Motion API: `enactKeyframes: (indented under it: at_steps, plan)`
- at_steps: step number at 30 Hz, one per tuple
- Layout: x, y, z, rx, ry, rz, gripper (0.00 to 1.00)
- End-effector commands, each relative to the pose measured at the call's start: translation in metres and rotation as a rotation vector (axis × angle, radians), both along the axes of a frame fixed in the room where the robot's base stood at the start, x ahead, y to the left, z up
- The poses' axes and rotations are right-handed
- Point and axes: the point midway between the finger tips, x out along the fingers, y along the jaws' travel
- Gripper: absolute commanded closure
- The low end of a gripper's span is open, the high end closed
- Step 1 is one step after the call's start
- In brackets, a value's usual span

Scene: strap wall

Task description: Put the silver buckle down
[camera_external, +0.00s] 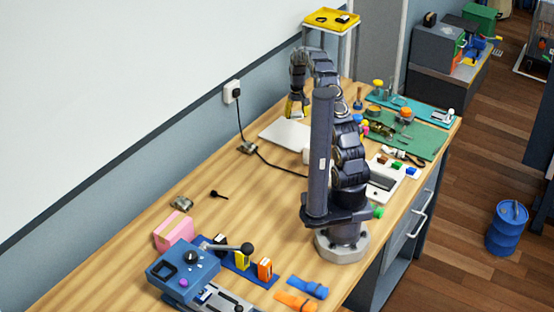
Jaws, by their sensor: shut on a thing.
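My gripper (297,110) is at the far left part of the wooden bench, low over the top near the wall, beyond the white board. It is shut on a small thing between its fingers. That thing is too small and too covered to make out, so I cannot tell from the picture whether it is the silver buckle. Some yellow shows at the fingertips. A small silver-grey metal piece (181,203) lies on the bench near the wall, and another (248,147) lies by the black cable; I cannot tell whether either is a buckle.
A white board (288,134) lies just in front of my gripper. A yellow tray (331,18) tops a stand behind it. Green mats (427,143) with small items lie to the right. A blue machine (184,268) and pink block (173,230) stand at the front left.

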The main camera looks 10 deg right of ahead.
Motion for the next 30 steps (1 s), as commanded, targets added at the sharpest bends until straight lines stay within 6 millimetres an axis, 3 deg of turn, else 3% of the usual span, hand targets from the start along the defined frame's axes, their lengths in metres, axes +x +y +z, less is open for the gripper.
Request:
enactKeyframes:
  at_steps: [3,13,24,30]
  plan:
    - [0.013,0.001,-0.021,0.0,0.004,0.001,0.83]
    - [0.04,0.002,-0.049,0.0,-0.003,0.0,0.83]
    - [0.047,0.002,-0.06,0.0,0.001,0.001,0.83]
    - [0.046,0.002,-0.089,0.0,0.004,0.001,0.83]
